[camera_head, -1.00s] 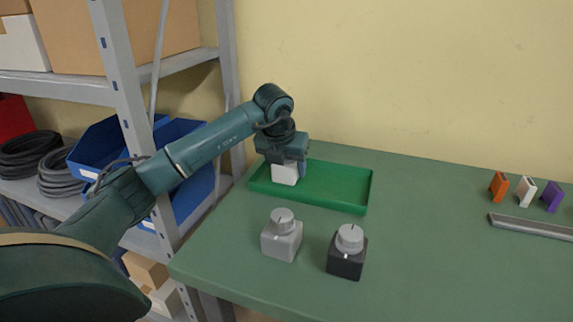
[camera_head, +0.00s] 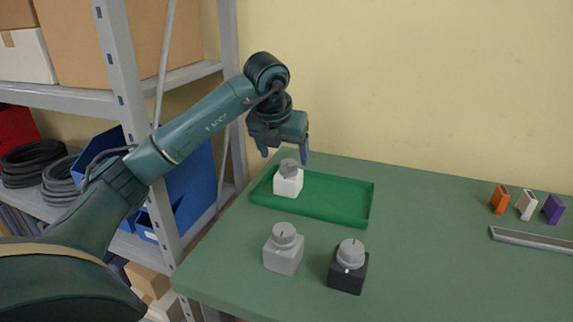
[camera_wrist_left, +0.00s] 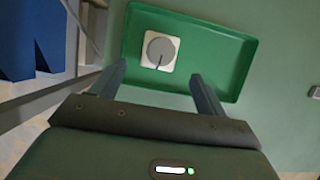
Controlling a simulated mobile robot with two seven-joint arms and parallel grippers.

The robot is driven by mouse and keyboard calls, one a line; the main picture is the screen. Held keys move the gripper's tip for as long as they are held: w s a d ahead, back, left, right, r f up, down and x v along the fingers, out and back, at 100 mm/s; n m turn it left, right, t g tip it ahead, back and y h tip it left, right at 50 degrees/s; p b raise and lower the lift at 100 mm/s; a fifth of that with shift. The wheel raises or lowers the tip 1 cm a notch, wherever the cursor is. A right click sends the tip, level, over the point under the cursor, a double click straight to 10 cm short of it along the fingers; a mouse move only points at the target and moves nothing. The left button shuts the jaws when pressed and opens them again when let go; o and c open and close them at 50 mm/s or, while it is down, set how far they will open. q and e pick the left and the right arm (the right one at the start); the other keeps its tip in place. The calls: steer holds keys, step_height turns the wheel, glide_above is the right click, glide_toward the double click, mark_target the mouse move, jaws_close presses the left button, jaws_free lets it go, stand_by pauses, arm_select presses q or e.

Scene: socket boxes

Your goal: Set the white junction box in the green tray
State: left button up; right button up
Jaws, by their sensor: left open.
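The white junction box (camera_head: 287,184), with a grey round knob on top, stands upright in the left part of the green tray (camera_head: 340,196). In the left wrist view the white box (camera_wrist_left: 147,63) sits inside the tray (camera_wrist_left: 222,68), near its left end. My left gripper (camera_head: 284,156) is open and empty, above the box and apart from it. Its two fingers (camera_wrist_left: 157,88) show spread in the wrist view, with the box beyond them. My right gripper is not in view.
A grey box (camera_head: 283,254) and a black box (camera_head: 346,272), both with grey knobs, stand in front of the tray. Orange, white and purple pieces (camera_head: 526,204) and a grey rail (camera_head: 535,240) are at the right. A metal shelf (camera_head: 128,90) stands at the left.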

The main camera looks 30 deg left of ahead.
arm_select(q)
steer(key=v, duration=0.2)
steer(key=shift+s+r, duration=0.15)
steer(key=shift+r, duration=0.2)
